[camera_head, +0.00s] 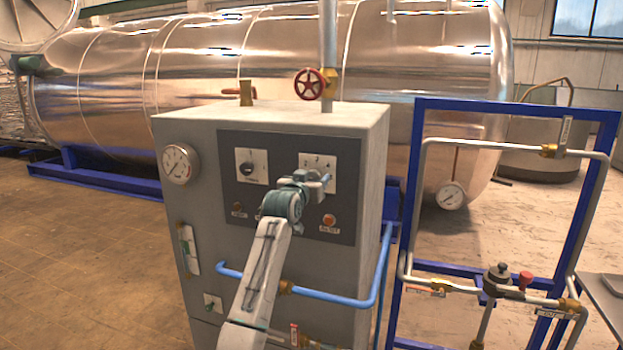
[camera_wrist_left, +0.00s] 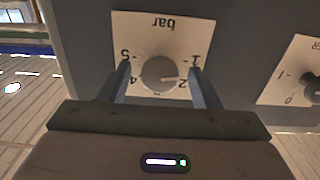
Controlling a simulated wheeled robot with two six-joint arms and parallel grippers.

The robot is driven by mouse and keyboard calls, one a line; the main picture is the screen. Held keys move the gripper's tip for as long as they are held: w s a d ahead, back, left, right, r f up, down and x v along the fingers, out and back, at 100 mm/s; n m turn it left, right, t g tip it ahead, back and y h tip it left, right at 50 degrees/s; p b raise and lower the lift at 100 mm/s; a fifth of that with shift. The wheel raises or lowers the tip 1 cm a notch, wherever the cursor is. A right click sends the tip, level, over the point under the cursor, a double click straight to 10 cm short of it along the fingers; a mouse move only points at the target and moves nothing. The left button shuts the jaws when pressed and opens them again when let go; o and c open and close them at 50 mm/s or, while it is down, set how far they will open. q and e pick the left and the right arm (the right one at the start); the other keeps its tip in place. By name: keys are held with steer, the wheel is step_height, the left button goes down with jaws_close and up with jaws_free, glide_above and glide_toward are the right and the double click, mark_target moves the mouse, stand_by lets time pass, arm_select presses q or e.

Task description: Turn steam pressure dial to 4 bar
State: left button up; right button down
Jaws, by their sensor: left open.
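The steam pressure dial shows in the left wrist view as a round grey knob (camera_wrist_left: 158,72) on a white plate (camera_wrist_left: 135,28). The plate reads "bar" upside down, with numbers 1, 2, 4 and 5 visible around the knob. The knob's mark appears to point at 2. My left gripper (camera_wrist_left: 161,82) is open, with one finger on each side of the knob; I cannot tell if they touch it. In the head view, my left gripper (camera_head: 318,180) is at the right plate (camera_head: 318,160) of the dark panel and hides the knob. My right gripper is not in view.
A second knob plate (camera_head: 251,166) sits to the left on the panel (camera_head: 230,150), with indicator buttons below. A round gauge (camera_head: 180,164) is on the cabinet's left. A blue pipe (camera_head: 340,300) crosses the cabinet's front. A blue frame (camera_head: 415,180) with pipes stands at right.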

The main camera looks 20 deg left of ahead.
arm_select(q)
steer(key=c, duration=1)
steer(key=shift+m+b, duration=1.8)
steer(key=shift+m, duration=13)
